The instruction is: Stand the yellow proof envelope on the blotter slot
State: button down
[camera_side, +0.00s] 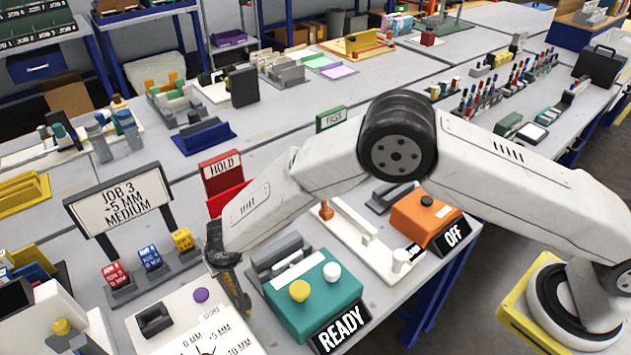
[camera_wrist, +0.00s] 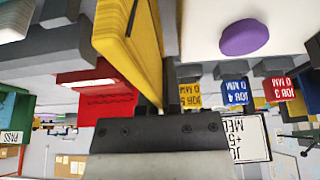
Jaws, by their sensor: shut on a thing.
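My gripper (camera_side: 236,290) points down at the front of the bench, between the teal READY box and the white dial panel. It is shut on the yellow proof envelope (camera_wrist: 128,38), which rises tilted from the jaws in the wrist view. In the side view the envelope is too edge-on or hidden to make out clearly. A grey slotted holder (camera_side: 277,256) stands just right of my gripper, behind the READY box. A blue slotted holder (camera_side: 204,136) stands farther back. No label shows which is the blotter slot.
The teal READY box (camera_side: 318,290) has yellow and white knobs. A red HOLD stand (camera_side: 222,172) is behind my arm. Job tags stand in a grey rack (camera_side: 160,275) to the left, under a JOB 3 sign (camera_side: 121,202). An orange OFF box (camera_side: 424,217) is right.

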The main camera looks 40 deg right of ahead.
jog(key=shift+r, duration=0.6)
notch_tip(320, 180, up, 2)
jog(key=shift+r, duration=0.1)
jog(key=s+d+r, duration=0.6)
jog(key=s+r, duration=0.3)
jog(key=s, duration=0.3)
jog(key=shift+s+d+r, duration=0.15)
jog(key=shift+d+r, duration=0.2)
jog(key=shift+r, duration=0.05)
jog(key=s+d+r+m+g+h, duration=0.1)
jog(key=s+d+m+g+h, duration=0.2)
jog(key=d+m, duration=0.8)
jog(key=shift+s+d+m+g+h, duration=0.3)
jog(key=shift+m+g+h, duration=0.4)
jog(key=shift+m, duration=2.8)
